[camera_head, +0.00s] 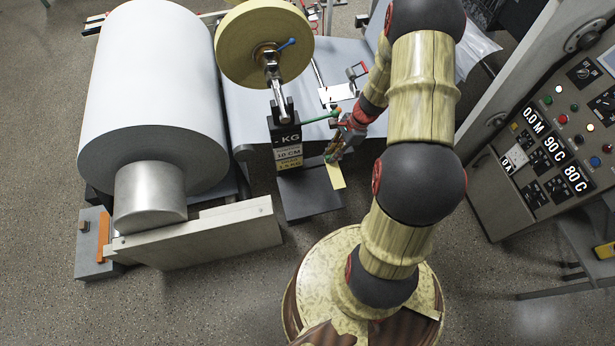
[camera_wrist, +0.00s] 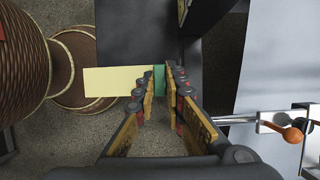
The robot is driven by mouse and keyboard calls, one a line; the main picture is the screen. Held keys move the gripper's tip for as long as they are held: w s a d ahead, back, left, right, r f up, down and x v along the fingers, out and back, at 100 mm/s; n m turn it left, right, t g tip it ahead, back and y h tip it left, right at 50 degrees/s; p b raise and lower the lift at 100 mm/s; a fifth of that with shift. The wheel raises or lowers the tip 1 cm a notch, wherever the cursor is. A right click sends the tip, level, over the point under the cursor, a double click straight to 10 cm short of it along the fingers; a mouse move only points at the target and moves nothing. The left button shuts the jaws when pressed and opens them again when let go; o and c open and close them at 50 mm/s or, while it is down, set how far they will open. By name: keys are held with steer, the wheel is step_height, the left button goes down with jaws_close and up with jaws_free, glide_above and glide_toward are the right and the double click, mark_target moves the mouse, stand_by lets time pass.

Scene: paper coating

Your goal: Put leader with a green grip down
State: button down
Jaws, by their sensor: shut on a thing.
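The leader is a pale yellow strip (camera_head: 336,177) at the front of the grey table in the head view. In the wrist view the strip (camera_wrist: 118,81) points left, with its green grip (camera_wrist: 159,79) at its right end. My gripper (camera_head: 337,154) is shut on the green grip; the fingers (camera_wrist: 178,78) show from above in the wrist view. The strip appears over the right part of a dark flat plate (camera_head: 303,205). I cannot tell whether it touches the plate.
A big white paper roll (camera_head: 150,80) stands left. A control cabinet (camera_head: 545,130) stands right.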

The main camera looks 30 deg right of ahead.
steer(key=a+f+b, duration=0.1)
steer(key=a+f, duration=0.1)
steer(key=w+a+f+b, duration=0.1)
steer(key=a+f, duration=0.1)
steer(key=a, duration=0.1)
steer(key=w+a+f+b, duration=0.1)
steer(key=a+f, duration=0.1)
steer(key=shift+w+a+f, duration=0.15)
steer(key=shift+a+f, duration=0.2)
steer(key=shift+f, duration=0.05)
steer(key=shift+a+f, duration=0.15)
steer(key=shift+f, duration=0.05)
steer(key=shift+w+a+f+b, duration=0.1)
steer(key=shift+a+f+b, duration=0.1)
steer(key=shift+f+b, duration=1.2)
steer(key=shift+f+p, duration=0.3)
steer(key=shift+f, duration=0.1)
steer(key=shift+f, duration=0.15)
steer(key=c, duration=2.1)
jaws_free()
steer(key=shift+c, duration=0.2)
